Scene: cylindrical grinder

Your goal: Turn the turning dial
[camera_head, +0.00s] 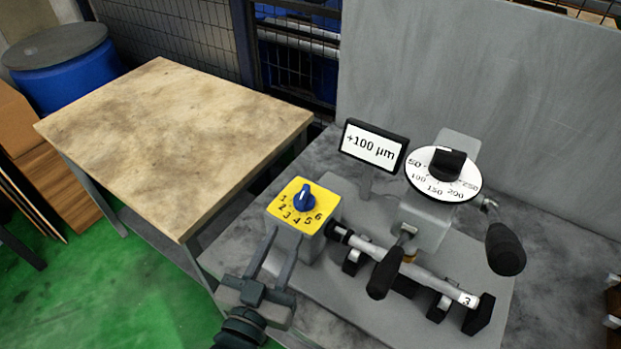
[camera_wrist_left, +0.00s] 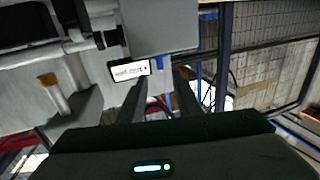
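A yellow panel (camera_head: 282,212) numbered 1 to 6 sits on a grey box and carries a blue knob (camera_head: 305,199). A white round dial (camera_head: 432,187) marked 50 to 250 with a black knob (camera_head: 446,163) stands on the grey machine to its right. My left gripper (camera_head: 286,236) is just in front of the yellow-panel box, fingers apart, nothing between them; I cannot tell whether it touches the box. In the left wrist view its two fingers (camera_wrist_left: 159,88) also show apart. My right gripper is not in view.
A sign reading +100 µm (camera_head: 369,148) stands behind the panel. A labelled cylindrical bar (camera_head: 415,271) and black handles (camera_head: 506,250) lie to the right. A bare wooden-topped table (camera_head: 175,140) stands at left. A blue barrel (camera_head: 68,80) is behind it.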

